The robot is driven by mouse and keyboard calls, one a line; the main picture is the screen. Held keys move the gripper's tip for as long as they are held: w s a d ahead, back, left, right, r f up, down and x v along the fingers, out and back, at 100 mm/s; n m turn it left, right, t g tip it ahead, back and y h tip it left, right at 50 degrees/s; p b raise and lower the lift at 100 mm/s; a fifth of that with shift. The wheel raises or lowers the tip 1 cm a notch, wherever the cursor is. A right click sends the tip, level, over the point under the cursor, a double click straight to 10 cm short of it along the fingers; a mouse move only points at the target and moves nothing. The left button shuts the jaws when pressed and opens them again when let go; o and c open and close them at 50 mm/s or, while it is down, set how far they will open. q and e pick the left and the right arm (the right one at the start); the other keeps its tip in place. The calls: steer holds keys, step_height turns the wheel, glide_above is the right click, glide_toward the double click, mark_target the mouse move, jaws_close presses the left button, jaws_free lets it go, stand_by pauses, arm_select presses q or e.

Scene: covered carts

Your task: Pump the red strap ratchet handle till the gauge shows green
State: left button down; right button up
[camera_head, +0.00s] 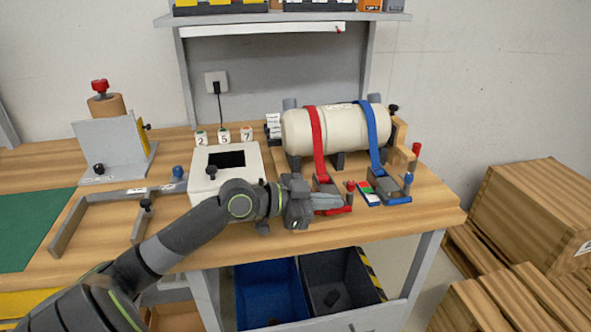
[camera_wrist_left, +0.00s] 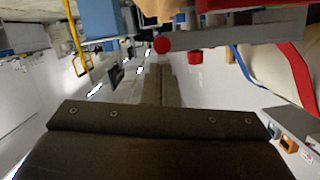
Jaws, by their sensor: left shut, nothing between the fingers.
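A cream tank (camera_head: 345,130) lies on the bench with a red strap (camera_head: 317,140) and a blue strap (camera_head: 371,130) over it. The red strap runs down to a ratchet whose red handle (camera_head: 337,211) has an upright red-topped knob (camera_head: 350,186). My left gripper (camera_head: 338,201) is shut and empty, low beside the red handle, and partly hides the ratchet. In the left wrist view a red knob (camera_wrist_left: 162,45) shows beside the shut fingers (camera_wrist_left: 158,85); contact cannot be told. A small gauge plate (camera_head: 368,193) shows red and green patches; its reading is too small to tell. My right gripper is not in view.
The blue ratchet (camera_head: 383,184) with its blue handle (camera_head: 397,201) stands just right of the gauge. A white box (camera_head: 226,163) with a dark opening is left of the tank. Blue (camera_head: 268,290) and grey bins sit below the bench's front edge.

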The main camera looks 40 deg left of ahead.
arm_select(q)
steer(key=s+a+r+p, duration=0.5)
steer(key=s+p, duration=0.2)
steer(key=s, duration=0.1)
steer(key=shift+a+r, duration=0.15)
steer(key=shift+a, duration=0.1)
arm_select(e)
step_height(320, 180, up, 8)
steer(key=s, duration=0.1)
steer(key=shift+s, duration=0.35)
arm_select(q)
steer(key=shift+s, duration=0.1)
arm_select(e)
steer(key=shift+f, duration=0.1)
